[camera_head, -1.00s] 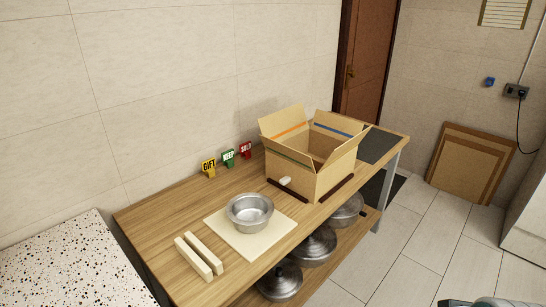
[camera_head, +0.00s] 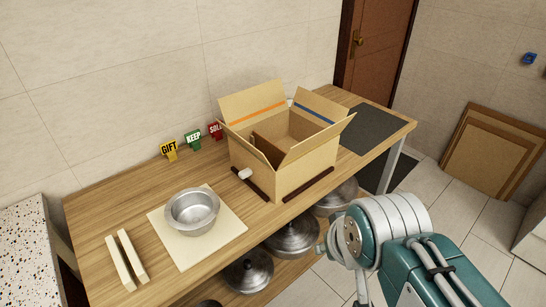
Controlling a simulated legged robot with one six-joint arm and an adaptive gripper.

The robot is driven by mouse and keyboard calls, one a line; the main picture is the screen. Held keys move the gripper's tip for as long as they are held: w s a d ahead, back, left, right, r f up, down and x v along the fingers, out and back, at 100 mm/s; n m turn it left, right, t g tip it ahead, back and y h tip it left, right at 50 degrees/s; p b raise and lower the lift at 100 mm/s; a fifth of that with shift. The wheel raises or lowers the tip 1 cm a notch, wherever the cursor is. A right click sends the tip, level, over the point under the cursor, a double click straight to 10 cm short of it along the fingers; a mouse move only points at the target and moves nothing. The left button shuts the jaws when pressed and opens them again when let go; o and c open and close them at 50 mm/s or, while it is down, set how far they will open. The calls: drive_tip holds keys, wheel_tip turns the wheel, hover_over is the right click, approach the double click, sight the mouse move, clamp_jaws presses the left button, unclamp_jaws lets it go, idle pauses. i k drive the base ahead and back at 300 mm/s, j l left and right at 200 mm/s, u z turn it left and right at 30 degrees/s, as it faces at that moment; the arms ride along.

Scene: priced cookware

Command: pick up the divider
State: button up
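An open cardboard box (camera_head: 308,172) stands on the wooden table with its flaps spread. Inside it, toward the left, a brown upright panel (camera_head: 267,149) shows, which looks like the divider; its lower part is hidden by the box's front wall. My teal and grey arm reaches in from the lower right, in front of the table's right part. My gripper is not visible, so I cannot see whether it is open or shut.
The wooden table (camera_head: 110,200) holds a metal pot (camera_head: 192,215) on a cream board (camera_head: 223,232), two cream bars (camera_head: 121,264), GIFT, KEEP and SOLD signs (camera_head: 193,140), dark strips by the box, and a dark mat (camera_head: 368,128). Lidded pots (camera_head: 291,238) sit on the lower shelf.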

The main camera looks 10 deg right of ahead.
sight(274, 155)
drive_tip(key=i+l+u, duration=0.4)
drive_tip(key=l, duration=0.2)
drive_tip(key=i+l+u, duration=0.2)
drive_tip(key=l, duration=0.15)
drive_tip(key=i+l+u, duration=0.2)
drive_tip(key=l, duration=0.15)
drive_tip(key=i+l+u, duration=0.2)
drive_tip(key=l, duration=0.2)
drive_tip(key=k, duration=0.1)
